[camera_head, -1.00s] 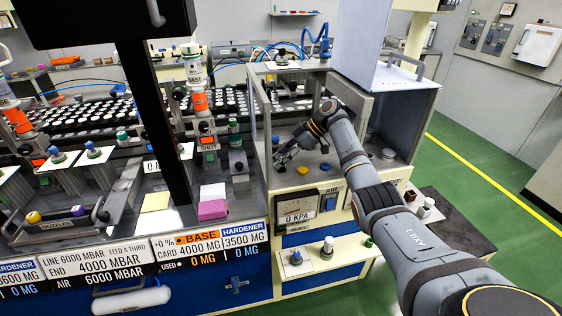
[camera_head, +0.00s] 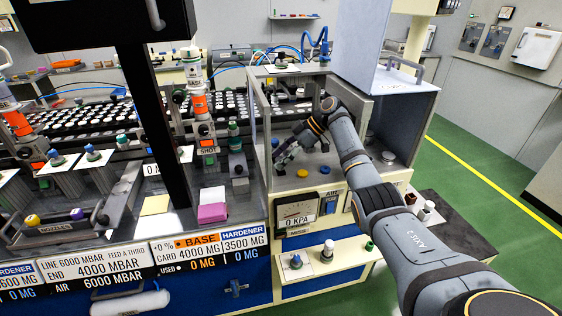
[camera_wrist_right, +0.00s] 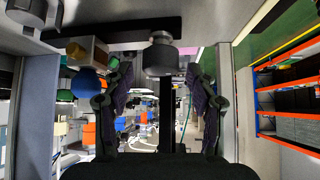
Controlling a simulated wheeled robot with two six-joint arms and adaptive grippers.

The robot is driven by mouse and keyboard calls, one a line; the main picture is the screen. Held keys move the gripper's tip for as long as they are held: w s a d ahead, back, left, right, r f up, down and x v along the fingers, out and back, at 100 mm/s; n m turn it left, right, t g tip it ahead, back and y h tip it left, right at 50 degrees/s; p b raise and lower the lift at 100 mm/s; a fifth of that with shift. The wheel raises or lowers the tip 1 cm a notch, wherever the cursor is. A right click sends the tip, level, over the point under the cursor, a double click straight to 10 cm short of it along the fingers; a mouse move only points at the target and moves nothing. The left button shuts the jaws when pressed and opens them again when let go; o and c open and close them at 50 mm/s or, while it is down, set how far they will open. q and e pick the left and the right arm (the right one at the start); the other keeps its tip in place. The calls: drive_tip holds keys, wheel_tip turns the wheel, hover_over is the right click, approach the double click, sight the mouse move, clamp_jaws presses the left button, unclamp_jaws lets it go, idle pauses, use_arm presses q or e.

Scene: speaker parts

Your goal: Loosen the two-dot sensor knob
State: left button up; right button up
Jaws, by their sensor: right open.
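My right gripper (camera_head: 284,154) reaches into the open-fronted cabinet (camera_head: 262,110) in the head view, its fingers near the left side. In the right wrist view the two dark fingers (camera_wrist_right: 160,105) stand apart with nothing held between them. A grey round knob (camera_wrist_right: 160,58) shows at the upper middle of that view, level with the gap between the fingers and apart from them. No dots can be made out on it, so I cannot tell whether it is the two-dot sensor knob. My left gripper is not in view.
A yellow knob (camera_head: 302,170) and a blue knob (camera_head: 325,168) sit at the cabinet's front edge, below my right arm. A blue knob (camera_wrist_right: 88,83) shows left of the fingers in the wrist view. The cabinet's raised panel (camera_head: 357,45) stands at the back right.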

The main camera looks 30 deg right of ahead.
wheel_tip(320, 180, up, 8)
drive_tip(key=shift+r, duration=0.1)
idle(0.5)
